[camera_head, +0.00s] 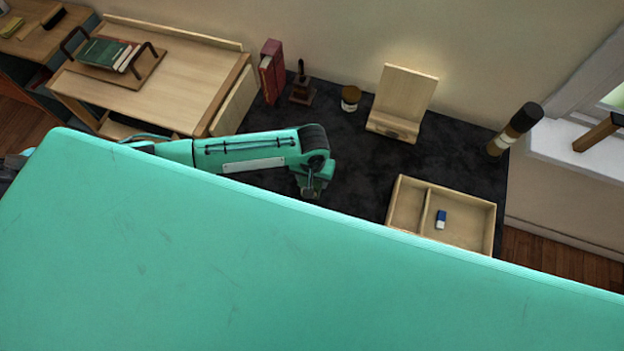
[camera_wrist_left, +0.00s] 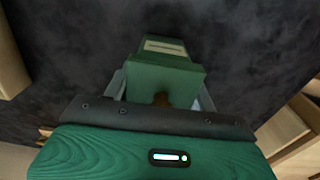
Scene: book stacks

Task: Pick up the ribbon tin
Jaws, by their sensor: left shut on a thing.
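The ribbon tin (camera_wrist_left: 165,66) appears as a dark green, box-shaped thing with a pale label strip in the left wrist view. My left gripper (camera_wrist_left: 162,92) is shut on it, one grey finger on each side. A small brown patch shows at its near end. In the head view my left gripper (camera_head: 311,190) points down over the dark desk top, left of the wooden tray. The tin is hard to make out there, and I cannot tell whether it touches the desk. My right gripper is not in view.
On the dark desk (camera_head: 440,155) stand a divided wooden tray (camera_head: 397,204) with a blue-and-white eraser (camera_head: 441,219), a wooden stand (camera_head: 404,95), an amber jar (camera_head: 350,98), a stamp (camera_head: 301,88), red books (camera_head: 270,72) and a dark-capped cylinder (camera_head: 514,130). My teal body hides the near side.

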